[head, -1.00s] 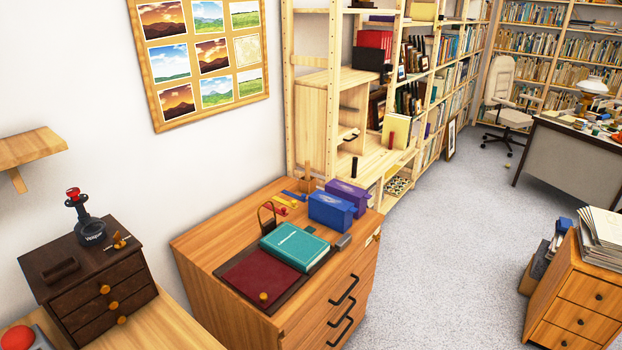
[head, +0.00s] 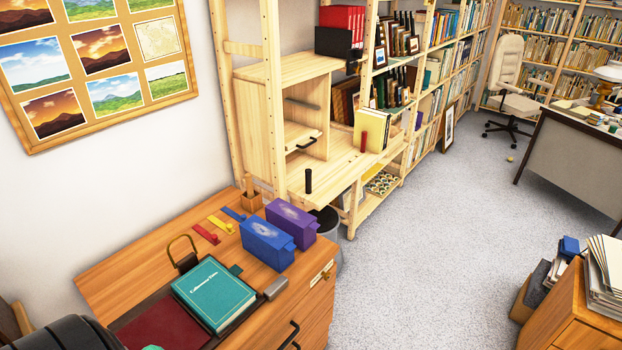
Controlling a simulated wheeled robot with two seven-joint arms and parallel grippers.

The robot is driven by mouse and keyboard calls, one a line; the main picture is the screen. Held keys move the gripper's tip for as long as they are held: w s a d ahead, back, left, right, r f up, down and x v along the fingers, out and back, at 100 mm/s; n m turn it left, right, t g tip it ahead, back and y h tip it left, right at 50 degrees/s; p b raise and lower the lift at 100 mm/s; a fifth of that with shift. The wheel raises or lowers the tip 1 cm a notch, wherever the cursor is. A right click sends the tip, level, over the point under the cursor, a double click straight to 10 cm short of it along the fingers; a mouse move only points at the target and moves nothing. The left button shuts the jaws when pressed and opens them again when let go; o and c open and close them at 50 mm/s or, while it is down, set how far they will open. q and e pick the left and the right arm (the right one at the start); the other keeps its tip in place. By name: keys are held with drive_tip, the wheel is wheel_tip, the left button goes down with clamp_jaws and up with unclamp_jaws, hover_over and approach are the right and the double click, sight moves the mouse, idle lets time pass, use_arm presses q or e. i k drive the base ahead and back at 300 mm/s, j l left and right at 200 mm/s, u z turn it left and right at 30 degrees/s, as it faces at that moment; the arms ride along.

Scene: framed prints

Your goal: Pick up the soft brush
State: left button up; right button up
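I cannot make out a soft brush for certain in the head view. Small items lie on the wooden drawer cabinet (head: 120,272): a teal book (head: 214,294), a small grey block (head: 276,289), red, yellow and blue strips, and a small wooden holder (head: 251,200) with an upright piece in it. Any of the small items is too unclear to name as the brush. Neither gripper's fingers show. A dark rounded shape fills the lower left corner; it looks like part of my arm.
A blue box (head: 266,244) and a purple box (head: 291,222) stand at the cabinet's back right. A pale wooden shelf unit (head: 274,130) rises behind. Carpet (head: 420,260) is open to the right. Another drawer unit (head: 572,310) with papers stands at lower right.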

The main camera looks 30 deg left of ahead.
sight(250, 194)
drive_tip(key=i+u, duration=0.15)
drive_tip(key=i, duration=0.25)
drive_tip(key=i+l+u, duration=0.15)
drive_tip(key=i, duration=0.25)
drive_tip(key=i+l+u, duration=0.2)
drive_tip(key=i, duration=0.2)
drive_tip(key=i+l+u, duration=0.15)
drive_tip(key=i, duration=0.25)
